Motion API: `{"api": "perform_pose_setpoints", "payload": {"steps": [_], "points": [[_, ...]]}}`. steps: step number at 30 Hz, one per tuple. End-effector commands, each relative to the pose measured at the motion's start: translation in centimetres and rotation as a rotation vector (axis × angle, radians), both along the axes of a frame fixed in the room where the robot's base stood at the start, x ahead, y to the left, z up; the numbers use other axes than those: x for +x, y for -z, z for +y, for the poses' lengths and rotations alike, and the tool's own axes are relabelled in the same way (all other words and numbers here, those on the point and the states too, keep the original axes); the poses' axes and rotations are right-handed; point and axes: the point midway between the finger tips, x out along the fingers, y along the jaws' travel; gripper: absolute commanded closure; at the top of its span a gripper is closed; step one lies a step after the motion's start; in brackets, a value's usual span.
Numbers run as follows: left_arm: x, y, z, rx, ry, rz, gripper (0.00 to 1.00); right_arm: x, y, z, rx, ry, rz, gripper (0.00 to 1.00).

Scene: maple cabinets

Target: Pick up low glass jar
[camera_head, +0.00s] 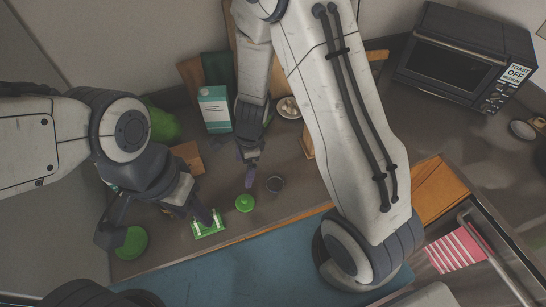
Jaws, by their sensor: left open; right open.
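A small, dark, see-through round vessel (275,184) stands on the counter; it may be the low glass jar, but I cannot be sure. A round green lidded item (245,203) sits just left of it and nearer the counter's front edge. My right gripper (249,178) points down, open, a little left of the dark vessel and above the green item in the picture. It appears empty. My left gripper (160,222) is open at the left, its fingers wide apart, one near a green-and-white item (207,229) and one near a green round thing (131,242).
A teal-and-white carton (214,108), a small brown box (188,157) and cutting boards (218,69) stand behind. A bowl (289,107) is partly beside my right arm. A black toaster oven (456,58) is at the back right. The wooden counter edge (292,217) runs in front.

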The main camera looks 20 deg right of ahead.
Motion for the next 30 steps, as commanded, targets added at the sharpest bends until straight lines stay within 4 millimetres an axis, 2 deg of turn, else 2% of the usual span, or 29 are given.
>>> {"api": "perform_pose_setpoints", "payload": {"steps": [1, 6, 9, 14, 24, 30], "points": [[0.0, -3.4, 0.0, 0.0, 0.0, 0.0, 0.5, 0.3, -0.9, -1.9, -0.025, 0.166, 0.034, 0.0], [0.0, -6.5, 0.0, 0.001, 0.0, 0.001, 0.5, 0.3, 1.0, -6.5, -0.098, 0.579, 0.087, 0.0], [0.0, -7.3, 0.0, 0.001, 0.001, 0.001, 0.5, 0.0, 1.8, -8.1, -0.126, 0.707, 0.099, 0.0], [0.0, -6.6, 0.0, 0.001, 0.001, 0.001, 0.5, -0.2, 3.2, -8.8, -0.141, 0.774, 0.104, 0.0], [0.0, -2.2, 0.0, 0.0, 0.003, 0.0, 0.5, -0.1, 7.5, -8.8, -0.139, 0.77, 0.105, 0.0], [0.0, -1.6, 0.0, 0.0, 0.004, 0.0, 0.5, -0.1, 8.2, -8.8, -0.139, 0.769, 0.105, 0.0]]}}
